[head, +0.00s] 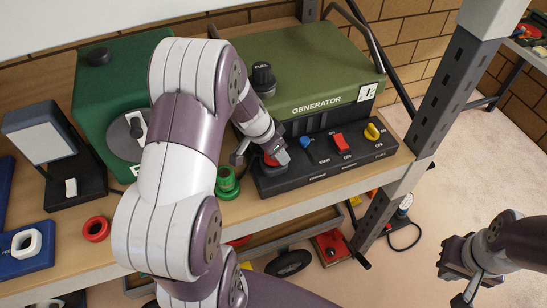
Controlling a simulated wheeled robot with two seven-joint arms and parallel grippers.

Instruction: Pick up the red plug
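A red piece (270,160), which may be the red plug, shows at the left end of the black generator panel (318,172). My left gripper (262,156) is right at it, with grey finger parts on its left and right. The gripper and wrist hide much of the red piece, so I cannot tell whether the fingers touch it. My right gripper (456,284) hangs over the floor at the right, away from the bench, fingers apart and empty.
The panel also has a blue knob (306,142), a red switch (341,142) and a yellow knob (372,132). A green ringed part (227,183) sits just left of it. A red ring (96,229) lies on the bench. A grey post (440,110) stands at the right.

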